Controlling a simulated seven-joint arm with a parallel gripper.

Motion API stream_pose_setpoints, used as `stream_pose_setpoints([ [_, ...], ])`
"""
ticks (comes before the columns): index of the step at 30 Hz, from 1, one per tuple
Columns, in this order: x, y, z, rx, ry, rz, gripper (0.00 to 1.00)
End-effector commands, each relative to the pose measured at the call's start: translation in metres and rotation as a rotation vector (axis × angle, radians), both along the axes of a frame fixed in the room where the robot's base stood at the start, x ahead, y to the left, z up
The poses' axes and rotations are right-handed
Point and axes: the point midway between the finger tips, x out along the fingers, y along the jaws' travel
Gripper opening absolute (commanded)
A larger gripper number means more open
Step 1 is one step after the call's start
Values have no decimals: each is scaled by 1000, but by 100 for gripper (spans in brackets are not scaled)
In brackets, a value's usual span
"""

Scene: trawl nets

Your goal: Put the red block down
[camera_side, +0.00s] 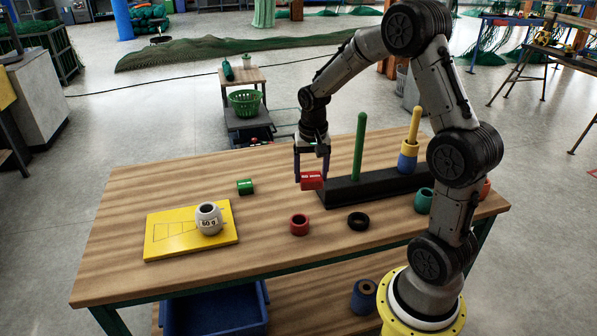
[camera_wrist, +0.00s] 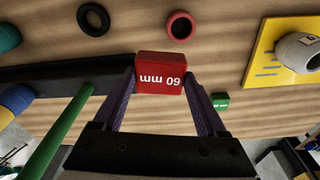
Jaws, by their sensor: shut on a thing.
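The red block (camera_side: 312,180) is marked with white print, which reads "60 mm" upside down in the wrist view (camera_wrist: 160,76). My gripper (camera_side: 311,179) is shut on it, with a finger on each side; the fingers show purple in the wrist view (camera_wrist: 160,85). The block is at the left end of the black peg base, close above or at the table; I cannot tell whether it touches the wood. The wooden table (camera_side: 130,215) lies below.
The black base (camera_side: 375,187) carries an upright green peg (camera_side: 360,147) and a yellow peg (camera_side: 414,125) with yellow and blue rings. A green block (camera_side: 245,187), red ring (camera_side: 299,225), black ring (camera_side: 358,221), teal ring (camera_side: 424,200) and yellow board (camera_side: 165,247) with a grey pot (camera_side: 209,218) are nearby.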

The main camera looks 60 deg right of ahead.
Motion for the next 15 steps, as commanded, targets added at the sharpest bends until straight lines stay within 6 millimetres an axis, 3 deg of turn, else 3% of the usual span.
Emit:
stream_pose_setpoints([
  [2,0,0,4,-1,3,34,15],
  [5,16,-9,16,-8,-6,99,15],
  [15,72,-78,24,-14,-16,201,15],
])
